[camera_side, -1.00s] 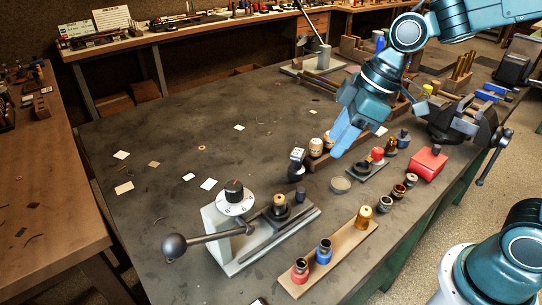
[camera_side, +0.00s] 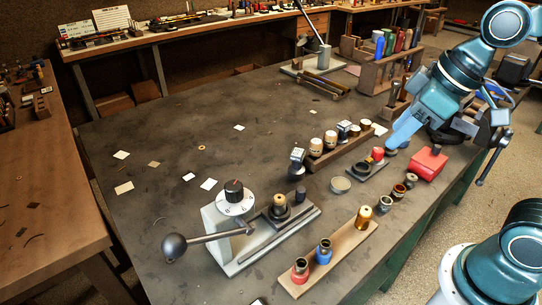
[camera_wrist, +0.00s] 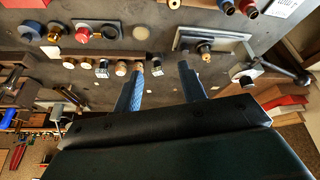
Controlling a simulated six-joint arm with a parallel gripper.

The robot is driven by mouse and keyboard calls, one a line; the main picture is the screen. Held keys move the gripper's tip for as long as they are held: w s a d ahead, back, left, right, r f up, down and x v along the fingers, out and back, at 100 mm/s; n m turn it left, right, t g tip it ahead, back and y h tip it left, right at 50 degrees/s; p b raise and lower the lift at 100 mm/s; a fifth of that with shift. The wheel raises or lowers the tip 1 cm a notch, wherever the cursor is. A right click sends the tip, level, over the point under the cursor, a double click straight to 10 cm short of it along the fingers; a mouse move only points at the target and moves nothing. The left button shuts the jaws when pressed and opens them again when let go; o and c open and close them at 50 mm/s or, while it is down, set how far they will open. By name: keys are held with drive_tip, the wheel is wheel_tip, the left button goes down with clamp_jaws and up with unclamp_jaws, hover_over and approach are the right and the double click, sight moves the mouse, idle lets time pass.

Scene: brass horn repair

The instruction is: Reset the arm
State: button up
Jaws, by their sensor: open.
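My gripper (camera_side: 398,138) is above the right side of the workbench, pointing down and to the left, near the red block and the vise. In the side view the fingers overlap each other, and part of the vise behind the arm is hidden.
A press with a dial (camera_side: 233,190) and ball handle stands at the front. A wooden strip (camera_side: 345,258) holds several fittings. A red block (camera_side: 428,161) lies below my gripper. A wooden rack (camera_side: 340,148) holds small pieces. The bench's left part (camera_side: 140,145) is mostly clear.

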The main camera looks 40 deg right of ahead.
drive_tip(key=s+d+m+h, duration=0.1)
drive_tip(key=s+d+m, duration=0.2)
drive_tip(key=s, duration=0.3)
drive_tip(key=shift+s+r+m+t, duration=0.2)
drive_tip(key=shift+s+m+t, duration=0.05)
drive_tip(key=shift+m+t, duration=0.15)
idle(1.2)
